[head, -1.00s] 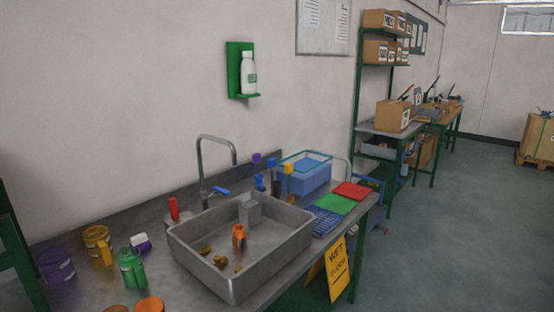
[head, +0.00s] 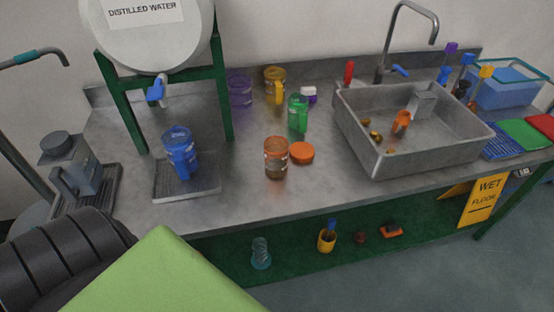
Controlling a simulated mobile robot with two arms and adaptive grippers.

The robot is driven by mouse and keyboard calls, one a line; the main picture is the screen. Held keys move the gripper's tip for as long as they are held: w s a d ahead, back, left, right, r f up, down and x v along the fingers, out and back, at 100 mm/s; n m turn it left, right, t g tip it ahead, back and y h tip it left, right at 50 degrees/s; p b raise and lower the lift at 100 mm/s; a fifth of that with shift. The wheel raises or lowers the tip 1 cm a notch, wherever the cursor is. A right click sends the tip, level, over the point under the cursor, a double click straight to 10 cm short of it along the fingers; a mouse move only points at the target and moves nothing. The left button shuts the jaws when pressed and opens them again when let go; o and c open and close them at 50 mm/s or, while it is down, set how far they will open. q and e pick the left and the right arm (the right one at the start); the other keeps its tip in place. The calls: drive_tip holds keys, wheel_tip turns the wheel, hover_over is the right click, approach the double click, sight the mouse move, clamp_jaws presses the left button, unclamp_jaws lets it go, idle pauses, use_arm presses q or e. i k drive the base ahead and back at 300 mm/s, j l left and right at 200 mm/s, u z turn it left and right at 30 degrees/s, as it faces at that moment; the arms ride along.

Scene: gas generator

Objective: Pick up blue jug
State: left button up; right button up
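The blue jug (head: 180,152) stands upright on a grey drip tray (head: 205,188) at the left of the metal worktop. It is below the blue tap (head: 157,88) of a white distilled water tank (head: 150,38). The jug looks see-through, with its handle towards the front. I cannot tell whether anything is in it. Neither of my grippers shows in the head view.
A green frame (head: 216,85) holds the tank, with legs beside the jug. An orange jar (head: 276,158), a green jug (head: 298,113), a yellow jug (head: 276,85) and a purple jug (head: 240,92) stand to the right. A sink (head: 415,140) lies further right.

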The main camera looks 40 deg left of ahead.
sight(178, 142)
drive_tip(key=u, duration=1.4)
